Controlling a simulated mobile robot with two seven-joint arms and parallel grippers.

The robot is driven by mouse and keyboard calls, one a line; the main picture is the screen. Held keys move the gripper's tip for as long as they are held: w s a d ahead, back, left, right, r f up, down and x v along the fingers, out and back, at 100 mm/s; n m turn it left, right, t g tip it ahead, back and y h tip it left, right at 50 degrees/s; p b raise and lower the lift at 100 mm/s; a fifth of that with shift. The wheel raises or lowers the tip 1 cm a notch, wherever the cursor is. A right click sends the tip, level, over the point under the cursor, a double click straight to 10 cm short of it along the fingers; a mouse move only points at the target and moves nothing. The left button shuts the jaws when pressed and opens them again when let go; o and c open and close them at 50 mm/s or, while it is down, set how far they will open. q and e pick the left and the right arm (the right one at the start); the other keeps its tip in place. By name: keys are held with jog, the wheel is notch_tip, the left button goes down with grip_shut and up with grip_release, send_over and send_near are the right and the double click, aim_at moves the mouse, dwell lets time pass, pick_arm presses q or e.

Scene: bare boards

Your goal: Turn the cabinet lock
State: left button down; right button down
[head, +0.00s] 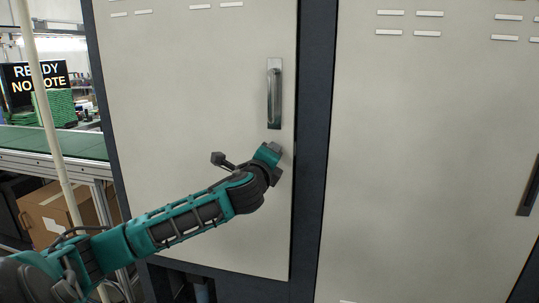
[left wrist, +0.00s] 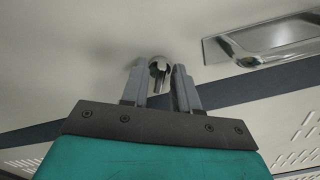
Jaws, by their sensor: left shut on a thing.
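The cabinet (head: 190,100) has a pale grey left door with a vertical metal handle (head: 274,93); the handle also shows at the upper right of the left wrist view (left wrist: 262,38). The lock, a small round metal piece on the door (left wrist: 160,67), sits between my left fingers in the left wrist view; in the head view my gripper hides it. My left gripper (head: 280,150) is at the door just below the handle. Its fingers (left wrist: 160,88) are shut on the lock, one on each side. My right gripper is in neither view.
A second pale cabinet door (head: 420,150) with a dark handle (head: 528,190) stands to the right, past a dark frame post (head: 313,130). At the left are a conveyor (head: 85,145), green stacked trays (head: 56,108), a cardboard box (head: 55,212) and a pale pole (head: 50,120).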

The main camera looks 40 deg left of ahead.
pick_arm(q)
jog(key=shift+f+n+p, duration=0.1)
jog(key=shift+n+p, duration=0.2)
jog(key=shift+n, duration=2.5)
jog(key=c, duration=1.2)
grip_release()
jog(key=v, duration=1.3)
